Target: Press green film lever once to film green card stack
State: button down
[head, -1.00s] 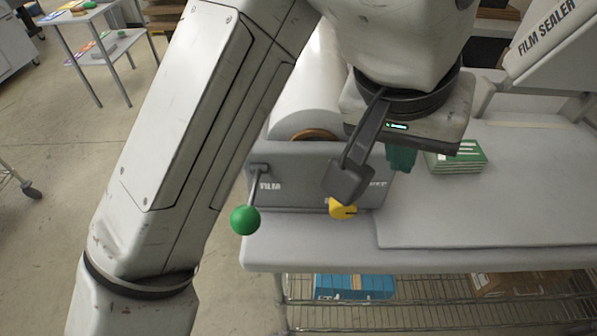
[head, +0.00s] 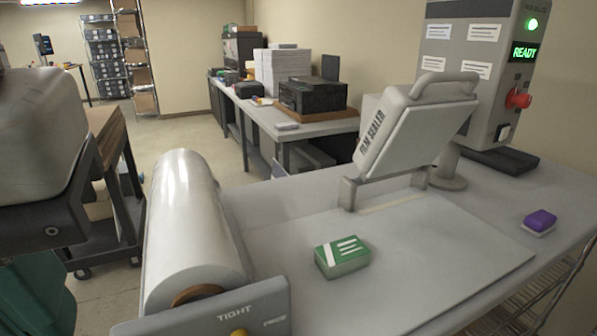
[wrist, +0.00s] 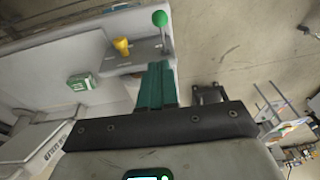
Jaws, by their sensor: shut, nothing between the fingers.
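The green film lever (wrist: 160,19) has a round green knob on a thin rod and shows at the top of the wrist view; it is outside the head view. My gripper (wrist: 157,70) has teal fingers, shut and empty, with their tips below the lever in the wrist picture and apparently apart from it. My gripper (head: 36,298) also shows at the left edge of the head view, left of the film roll (head: 195,230). The green card stack (head: 342,257) with white stripes lies on the table mat; it also shows in the wrist view (wrist: 82,82).
The film dispenser's front panel (head: 228,312) carries a yellow knob (head: 239,333), also in the wrist view (wrist: 122,46). The film sealer (head: 410,125) stands raised behind the cards. A control box (head: 480,70) reads READY with a green light. A purple block (head: 540,221) lies right.

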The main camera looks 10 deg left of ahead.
jog(key=shift+f, duration=0.15)
jog(key=f, duration=0.3)
jog(key=a+f+p, duration=0.1)
jog(key=f, duration=0.2)
jog(key=w+f, duration=0.1)
jog(key=f, duration=0.2)
jog(key=shift+a+f+p, duration=0.15)
jog(key=shift+f+p, duration=0.1)
jog(key=shift+p, duration=0.15)
jog(key=shift+s+f+p, duration=0.2)
jog(key=shift+s+f, duration=0.05)
jog(key=shift+f, duration=0.75)
jog(key=shift+s+f+p, duration=0.2)
jog(key=shift+s+f, duration=0.05)
jog(key=shift+f, duration=0.75)
